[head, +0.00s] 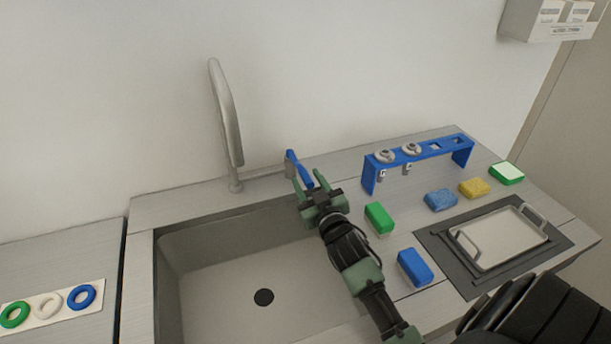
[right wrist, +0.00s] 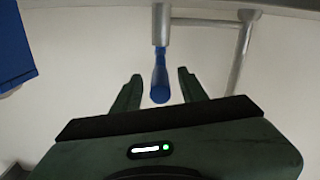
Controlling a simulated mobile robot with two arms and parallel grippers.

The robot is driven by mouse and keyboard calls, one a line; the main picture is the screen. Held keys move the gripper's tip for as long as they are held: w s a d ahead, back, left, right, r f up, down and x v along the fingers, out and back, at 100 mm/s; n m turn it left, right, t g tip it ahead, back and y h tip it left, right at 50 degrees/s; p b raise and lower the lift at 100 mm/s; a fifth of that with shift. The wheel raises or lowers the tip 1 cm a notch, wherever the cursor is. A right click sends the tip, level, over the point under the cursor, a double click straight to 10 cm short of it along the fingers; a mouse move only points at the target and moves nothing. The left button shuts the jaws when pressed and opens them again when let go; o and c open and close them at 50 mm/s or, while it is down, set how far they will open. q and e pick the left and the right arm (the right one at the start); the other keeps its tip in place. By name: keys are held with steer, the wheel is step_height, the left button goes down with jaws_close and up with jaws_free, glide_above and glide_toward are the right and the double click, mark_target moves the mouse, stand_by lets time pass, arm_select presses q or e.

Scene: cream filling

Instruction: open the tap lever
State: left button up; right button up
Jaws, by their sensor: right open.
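The tap is a tall grey spout (head: 227,115) behind the sink, with a short side arm ending in a blue lever (head: 297,168). The lever also shows in the right wrist view (right wrist: 160,80), pointing between the fingers. My right gripper (head: 309,182) is open at the lever, with one green finger on each side of it. In the right wrist view the open fingers (right wrist: 156,88) show gaps to the lever on both sides, so it is not gripped. My left gripper is not in view.
The sink (head: 220,290) lies below my right arm. A blue rack (head: 425,151) stands right of the lever. Green (head: 379,218) and blue (head: 414,267) blocks, sponges (head: 441,199) and a metal tray (head: 497,239) are on the right counter. Coloured rings (head: 81,297) lie at left.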

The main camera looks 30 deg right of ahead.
steer(key=shift+x, duration=0.9)
jaws_close()
stand_by(0.8)
